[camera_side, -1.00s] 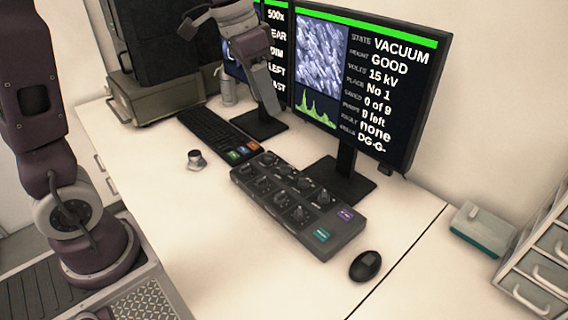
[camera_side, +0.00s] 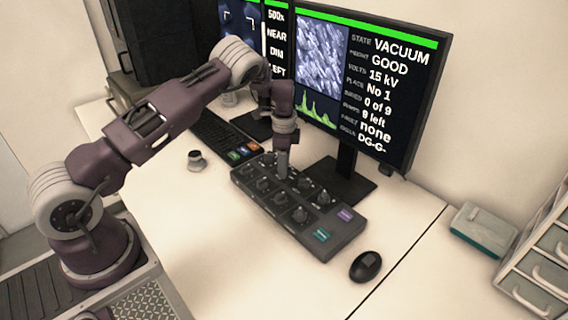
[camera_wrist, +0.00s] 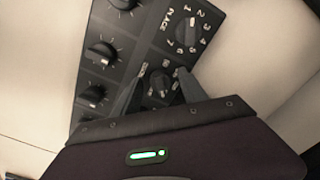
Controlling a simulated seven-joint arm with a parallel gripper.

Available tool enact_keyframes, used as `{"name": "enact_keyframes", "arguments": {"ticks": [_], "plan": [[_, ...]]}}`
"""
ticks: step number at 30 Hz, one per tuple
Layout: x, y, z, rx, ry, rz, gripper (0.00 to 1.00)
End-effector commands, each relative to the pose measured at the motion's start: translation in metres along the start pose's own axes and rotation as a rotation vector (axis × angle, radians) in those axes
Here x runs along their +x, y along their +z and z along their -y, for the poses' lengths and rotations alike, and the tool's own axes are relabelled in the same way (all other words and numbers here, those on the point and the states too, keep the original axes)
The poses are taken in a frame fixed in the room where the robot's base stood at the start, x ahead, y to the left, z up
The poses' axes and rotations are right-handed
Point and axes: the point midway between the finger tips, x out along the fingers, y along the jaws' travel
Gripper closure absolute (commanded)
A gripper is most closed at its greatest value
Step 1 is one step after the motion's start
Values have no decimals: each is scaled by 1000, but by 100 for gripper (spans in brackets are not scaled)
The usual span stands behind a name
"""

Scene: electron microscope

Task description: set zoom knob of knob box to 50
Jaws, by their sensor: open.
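The knob box (camera_side: 265,212) is a dark grey panel with two rows of black knobs, lying on the desk. My gripper (camera_side: 283,170) points down over the box's far row, towards its left end. In the wrist view my gripper (camera_wrist: 161,70) is open, with one finger on each side of a small black knob (camera_wrist: 158,84); I cannot tell whether they touch it. The label by that knob is partly hidden and unreadable. A knob marked PLACE (camera_wrist: 187,31) with numbers sits beyond it. I cannot make out which knob is zoom. The left monitor (camera_side: 277,40) reads 500x.
The right monitor (camera_side: 372,85) stands close behind the box, with its stand foot (camera_side: 350,185) near the far edge.

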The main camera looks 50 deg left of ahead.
Motion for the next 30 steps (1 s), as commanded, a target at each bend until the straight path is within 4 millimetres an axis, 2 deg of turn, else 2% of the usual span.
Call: {"name": "enact_keyframes", "arguments": {"ticks": [6, 8, 14, 23, 30], "plan": [[1, 0, 0, 0, -1, 0, 50], [1, 0, 0, 0, -1, 0, 60], [1, 0, 0, 0, -1, 0, 99], [0, 0, 0, -26, -2, 1, 100], [0, 0, 0, -153, -2, 0, 100]]}}
